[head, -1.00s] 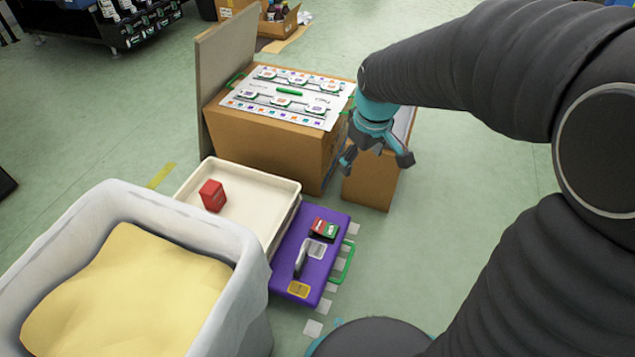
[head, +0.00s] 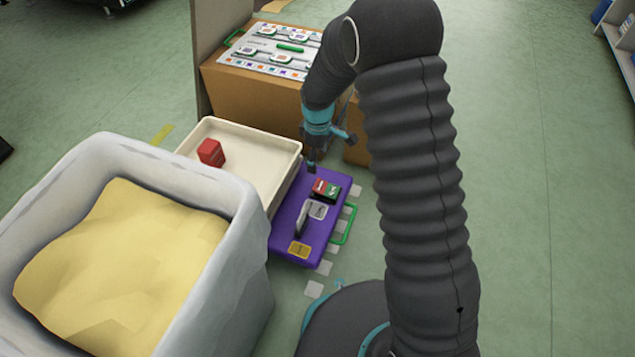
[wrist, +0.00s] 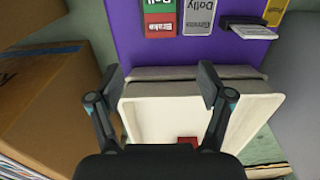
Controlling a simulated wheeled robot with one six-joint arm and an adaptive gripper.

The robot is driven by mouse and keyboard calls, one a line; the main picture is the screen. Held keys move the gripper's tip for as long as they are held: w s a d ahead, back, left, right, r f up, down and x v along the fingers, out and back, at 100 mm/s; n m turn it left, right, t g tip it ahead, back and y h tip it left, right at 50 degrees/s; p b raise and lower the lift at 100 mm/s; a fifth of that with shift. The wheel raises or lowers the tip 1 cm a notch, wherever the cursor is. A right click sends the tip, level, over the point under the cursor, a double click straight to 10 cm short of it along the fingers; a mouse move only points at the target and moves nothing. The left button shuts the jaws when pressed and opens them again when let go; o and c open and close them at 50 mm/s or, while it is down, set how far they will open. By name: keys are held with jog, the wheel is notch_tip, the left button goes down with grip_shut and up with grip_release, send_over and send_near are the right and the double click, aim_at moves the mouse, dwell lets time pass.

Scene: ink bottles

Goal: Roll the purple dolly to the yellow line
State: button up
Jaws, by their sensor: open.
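A yellow line (head: 162,135) is on the floor behind the tray. My gripper (head: 322,165) is above the dolly's far end, open and empty. In the wrist view, my gripper (wrist: 165,88) points over the tray's edge, with the purple dolly (wrist: 128,40) beyond.
The cream tray (head: 284,163) holds a red block (head: 210,152). A grey bin (head: 247,236) with yellow content is at the left front. Cardboard boxes (head: 240,98) with a printed board stand behind. Pale squares mark the floor on the dolly's right.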

aim_at(318, 184)
notch_tip(318, 184, down, 12)
jog(key=shift+f+b, duration=0.1)
jog(key=shift+b, duration=0.75)
